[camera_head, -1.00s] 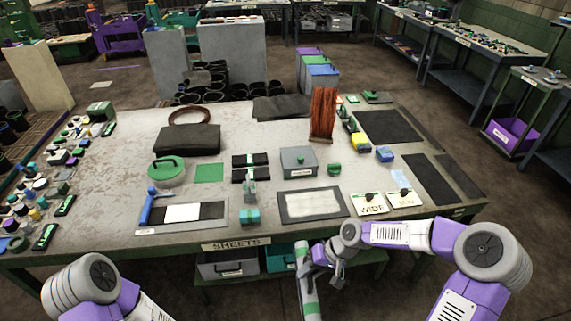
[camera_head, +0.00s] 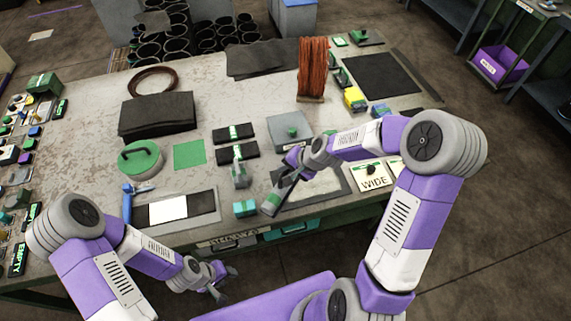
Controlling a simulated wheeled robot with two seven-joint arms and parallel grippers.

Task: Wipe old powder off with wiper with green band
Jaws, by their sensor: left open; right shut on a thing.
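My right gripper (camera_head: 292,171) is shut on a grey, rod-like tool with a green band (camera_head: 279,193), which I take for the wiper. The tool hangs tilted, its lower end toward the left edge of the dark-framed tray (camera_head: 345,180). I cannot tell whether it touches the tray. My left gripper (camera_head: 222,283) is open and empty, in front of the table's front edge.
Left of the tray are a teal block (camera_head: 245,208), an upright grey-green item (camera_head: 239,175) and a dark board with a white sheet (camera_head: 174,209). A grey box (camera_head: 289,128) stands behind. The WIDE card (camera_head: 371,176) lies right of the tray.

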